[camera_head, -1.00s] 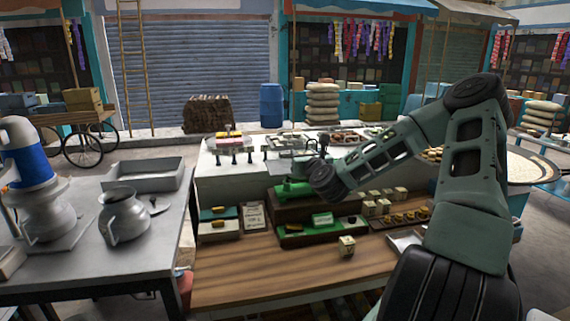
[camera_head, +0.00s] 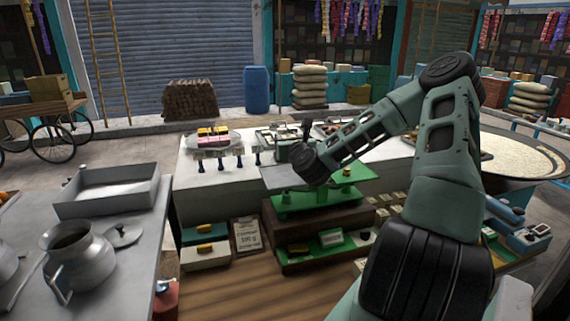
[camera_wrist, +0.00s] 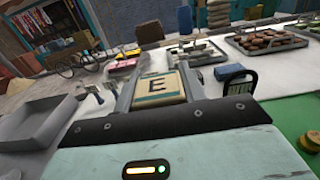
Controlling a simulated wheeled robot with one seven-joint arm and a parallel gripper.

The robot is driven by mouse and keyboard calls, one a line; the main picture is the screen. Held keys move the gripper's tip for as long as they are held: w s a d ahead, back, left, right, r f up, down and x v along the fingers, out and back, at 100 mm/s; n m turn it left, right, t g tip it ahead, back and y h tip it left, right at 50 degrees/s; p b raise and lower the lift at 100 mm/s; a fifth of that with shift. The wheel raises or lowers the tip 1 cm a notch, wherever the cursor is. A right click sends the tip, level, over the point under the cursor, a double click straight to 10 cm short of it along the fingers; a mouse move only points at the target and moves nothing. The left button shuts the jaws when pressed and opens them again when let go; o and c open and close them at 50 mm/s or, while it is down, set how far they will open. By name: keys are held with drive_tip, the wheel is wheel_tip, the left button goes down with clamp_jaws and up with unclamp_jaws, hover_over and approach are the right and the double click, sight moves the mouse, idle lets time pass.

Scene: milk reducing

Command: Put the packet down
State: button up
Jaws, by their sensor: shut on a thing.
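A cream packet (camera_wrist: 158,87) marked with a black letter E sits between the two fingers of my gripper (camera_wrist: 157,80) in the wrist view. My gripper is shut on it. In the head view my wrist is over the white counter (camera_head: 225,180), by the green scale (camera_head: 320,198) with its flat grey plate (camera_head: 282,178). The packet and fingertips are hidden behind my wrist there. I cannot tell whether the packet touches anything below it.
A plate of pink and yellow blocks (camera_head: 212,138) stands on the counter's back left. Several dark-handled taps or stamps (camera_head: 239,156) stand before it. A grey tray (camera_head: 108,190) and a metal pot (camera_head: 78,258) are on the left table. A price card (camera_head: 247,234) stands below the counter top.

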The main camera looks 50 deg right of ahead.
drive_tip(key=shift+f+p, duration=1.25)
drive_tip(key=shift+f, duration=2.65)
drive_tip(key=shift+f, duration=0.1)
